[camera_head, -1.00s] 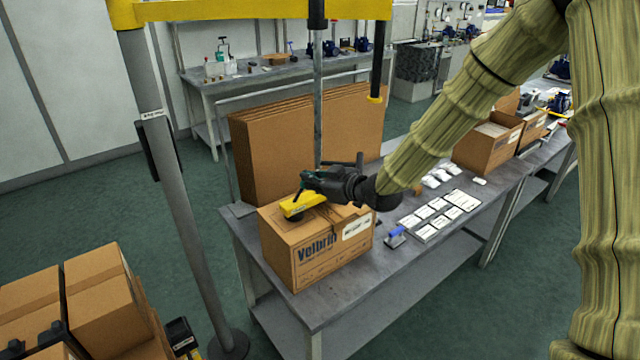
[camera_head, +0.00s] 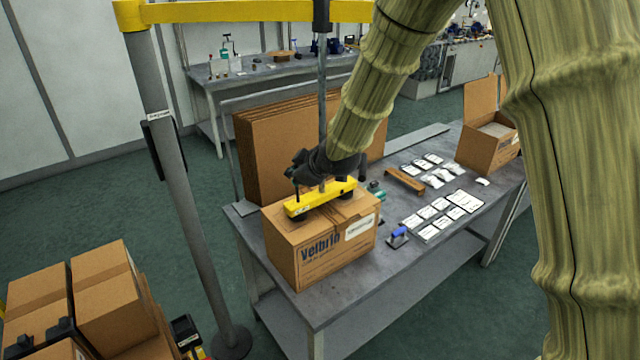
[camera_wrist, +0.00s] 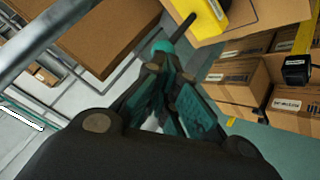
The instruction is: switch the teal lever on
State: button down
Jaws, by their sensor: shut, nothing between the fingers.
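In the wrist view a round teal knob (camera_wrist: 163,46), which looks like the end of the teal lever, shows just past my fingertips. I cannot tell if they touch it or which way the lever is set. A yellow lifter head (camera_head: 322,199) rests on the Velbrin carton (camera_head: 320,243); part of it also shows in the wrist view (camera_wrist: 207,18). My gripper (camera_wrist: 155,72) is shut and empty. In the head view it hangs close behind the yellow head, with its dark body partly hidden by my arm. The lever is not clear there.
A post (camera_head: 180,190) stands left of the table (camera_head: 385,270). Flat brown cardboard sheets (camera_head: 262,150) stand behind the carton. A blue-handled tool (camera_head: 398,236) and white cards (camera_head: 440,212) lie to the right. Stacked cartons (camera_head: 105,290) are at lower left.

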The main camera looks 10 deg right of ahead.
jog(key=shift+w+a+h, duration=0.3)
jog(key=shift+a, duration=0.25)
jog(key=shift+r, duration=0.1)
jog(key=shift+r+p, duration=0.5)
jog(key=shift+r, duration=0.15)
